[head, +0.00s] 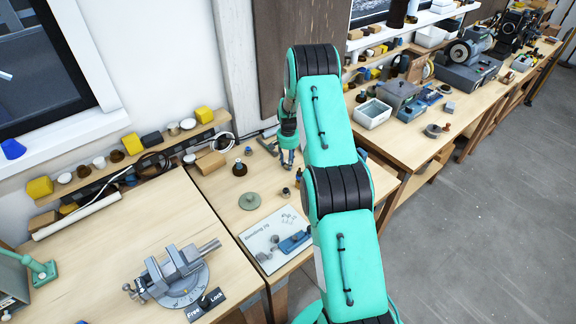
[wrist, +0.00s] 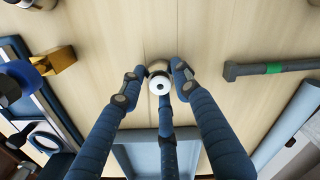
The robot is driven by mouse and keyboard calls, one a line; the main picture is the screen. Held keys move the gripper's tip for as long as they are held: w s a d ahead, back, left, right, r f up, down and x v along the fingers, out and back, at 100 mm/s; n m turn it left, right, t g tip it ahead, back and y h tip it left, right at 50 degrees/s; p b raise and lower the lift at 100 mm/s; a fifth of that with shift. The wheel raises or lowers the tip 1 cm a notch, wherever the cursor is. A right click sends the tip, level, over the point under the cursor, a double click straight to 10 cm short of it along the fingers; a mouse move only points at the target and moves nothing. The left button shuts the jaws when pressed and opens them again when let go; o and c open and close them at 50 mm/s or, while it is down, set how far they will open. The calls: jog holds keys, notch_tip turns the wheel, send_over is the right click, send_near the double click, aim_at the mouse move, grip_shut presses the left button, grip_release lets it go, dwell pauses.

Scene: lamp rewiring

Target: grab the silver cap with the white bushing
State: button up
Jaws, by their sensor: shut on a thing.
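The silver cap (wrist: 158,67) with the white bushing (wrist: 160,87) is between my fingertips in the wrist view. The bushing shows as a white ring with a dark hole, facing the camera, and the cap's rounded metal shows behind it. My gripper (wrist: 155,82) has blue fingers, closed on the cap from the left and right, with another finger below it. In the head view my gripper (head: 287,158) is low over the middle bench, near the wall. The cap cannot be made out in that view, and the gap beneath it cannot be judged.
In the wrist view, a dark tool with a green band (wrist: 272,68) lies right and a brass block (wrist: 55,63) left. In the head view, a green disc (head: 249,201), a bending jig board (head: 262,226) and a vise (head: 172,270) stand nearer. Bare wood surrounds the disc.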

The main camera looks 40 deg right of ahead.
jog(key=shift+r, duration=0.1)
jog(key=shift+r+b, duration=0.35)
jog(key=shift+r, duration=4.55)
